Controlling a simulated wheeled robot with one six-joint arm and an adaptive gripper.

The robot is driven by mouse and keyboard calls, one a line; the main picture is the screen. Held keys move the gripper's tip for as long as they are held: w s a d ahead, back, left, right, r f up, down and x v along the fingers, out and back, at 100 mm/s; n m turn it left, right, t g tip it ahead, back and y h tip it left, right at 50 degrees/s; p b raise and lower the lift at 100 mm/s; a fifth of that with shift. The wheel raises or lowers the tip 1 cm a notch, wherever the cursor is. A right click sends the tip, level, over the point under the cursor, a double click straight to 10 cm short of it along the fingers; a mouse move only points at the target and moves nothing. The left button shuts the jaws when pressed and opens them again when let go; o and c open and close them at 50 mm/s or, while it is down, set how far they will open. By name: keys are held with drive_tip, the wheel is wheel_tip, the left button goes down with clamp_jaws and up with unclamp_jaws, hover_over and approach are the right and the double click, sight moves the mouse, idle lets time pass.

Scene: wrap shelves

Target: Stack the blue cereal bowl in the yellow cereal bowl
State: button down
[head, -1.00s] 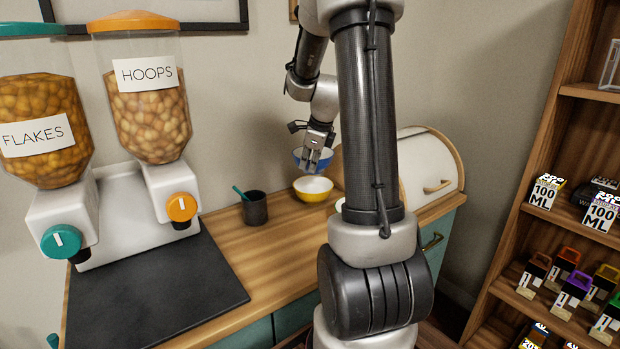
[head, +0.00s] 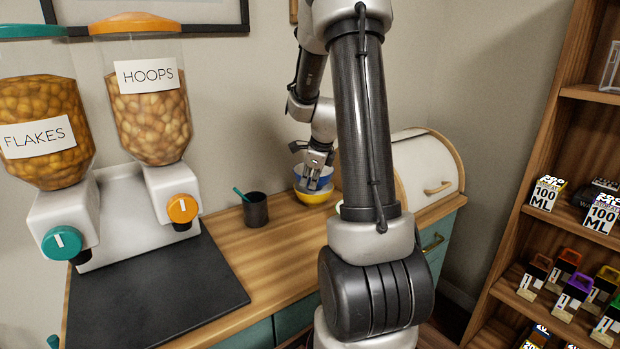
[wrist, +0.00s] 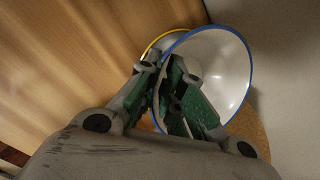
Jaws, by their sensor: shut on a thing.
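The blue cereal bowl (head: 324,178) is white inside with a blue rim. My gripper (head: 312,184) is shut on its near-left wall; in the wrist view my fingers (wrist: 180,100) pinch the rim of the blue bowl (wrist: 222,70). The yellow cereal bowl (head: 313,197) stands on the wooden counter directly below the blue bowl. In the wrist view only a strip of the yellow rim (wrist: 157,43) shows, the rest hidden behind the blue bowl. The blue bowl overlaps the yellow bowl's opening; I cannot tell whether they touch.
A dark cup with a teal stick (head: 256,209) stands left of the bowls. A white bread bin (head: 425,175) is close on the right. Cereal dispensers (head: 150,110) and a black mat (head: 150,285) take the left side.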

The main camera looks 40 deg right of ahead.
drive_tip(key=c, duration=1.6)
unclamp_jaws()
drive_tip(key=shift+o, duration=0.2)
drive_tip(key=shift+r, duration=0.1)
drive_tip(key=shift+r, duration=0.25)
drive_tip(key=d+v, duration=0.1)
drive_tip(key=v, duration=1.1)
drive_tip(key=s+a+r+n, duration=0.5)
drive_tip(key=s+a+n, duration=0.2)
drive_tip(key=a+n, duration=0.4)
drive_tip(key=s+a+n, duration=0.3)
drive_tip(key=s+n, duration=0.3)
drive_tip(key=n, duration=0.2)
drive_tip(key=s+a+n, duration=0.4)
drive_tip(key=s+n, duration=0.3)
drive_tip(key=n, duration=0.2)
drive_tip(key=shift+s+a+f+y, duration=0.2)
drive_tip(key=shift+a+f+y, duration=0.1)
drive_tip(key=shift+f, duration=0.15)
drive_tip(key=shift+c, duration=0.3)
